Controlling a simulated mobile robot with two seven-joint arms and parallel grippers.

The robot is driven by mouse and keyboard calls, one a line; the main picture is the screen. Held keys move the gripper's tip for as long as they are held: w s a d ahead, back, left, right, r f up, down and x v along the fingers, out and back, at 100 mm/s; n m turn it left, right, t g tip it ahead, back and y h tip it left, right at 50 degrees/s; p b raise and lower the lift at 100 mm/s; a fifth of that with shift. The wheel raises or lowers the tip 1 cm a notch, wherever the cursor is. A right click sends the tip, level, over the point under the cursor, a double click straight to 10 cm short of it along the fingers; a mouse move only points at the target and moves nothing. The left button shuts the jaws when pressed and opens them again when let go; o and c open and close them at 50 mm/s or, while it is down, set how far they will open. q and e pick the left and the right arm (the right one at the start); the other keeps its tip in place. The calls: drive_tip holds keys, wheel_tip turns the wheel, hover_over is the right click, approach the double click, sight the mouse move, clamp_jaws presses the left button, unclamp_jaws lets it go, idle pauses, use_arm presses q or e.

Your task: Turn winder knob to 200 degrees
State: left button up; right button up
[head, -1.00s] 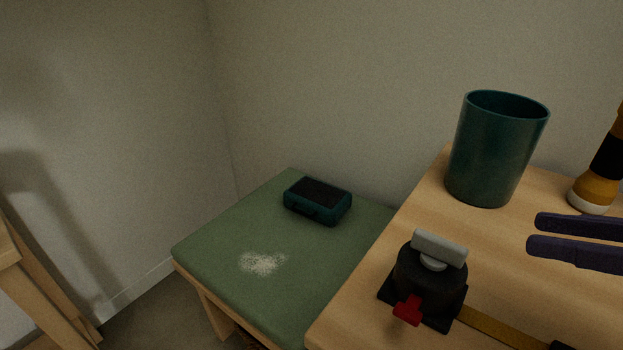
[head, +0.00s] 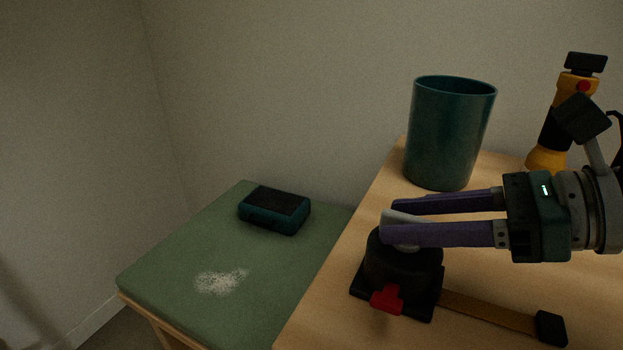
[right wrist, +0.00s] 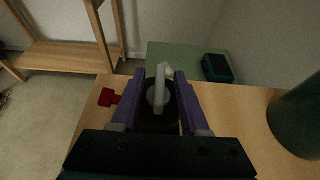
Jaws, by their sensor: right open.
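The winder is a black round body (head: 402,265) on a square black base, standing on the wooden table, with a red lever (head: 387,299) at its front. Its grey bar-shaped knob (head: 396,219) on top is partly hidden by my fingers in the head view; the knob (right wrist: 162,88) shows clearly in the right wrist view. My right gripper (head: 388,221) is open, its two purple fingers on either side of the knob. In the right wrist view a gap shows between the knob and each finger (right wrist: 161,88). My left gripper is not in view.
A teal cup (head: 449,135) stands behind my right gripper on the table. A yellow and black flashlight-like object (head: 549,140) stands farther right. A tan strap (head: 490,312) runs from the winder to a black end piece. A green-topped stool (head: 180,265) holds a teal box (head: 274,211).

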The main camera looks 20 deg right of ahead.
drive_tip(key=shift+w+a+f, duration=0.1)
drive_tip(key=shift+w+a, duration=0.05)
drive_tip(key=shift+w, duration=0.05)
clamp_jaws()
idle(0.4)
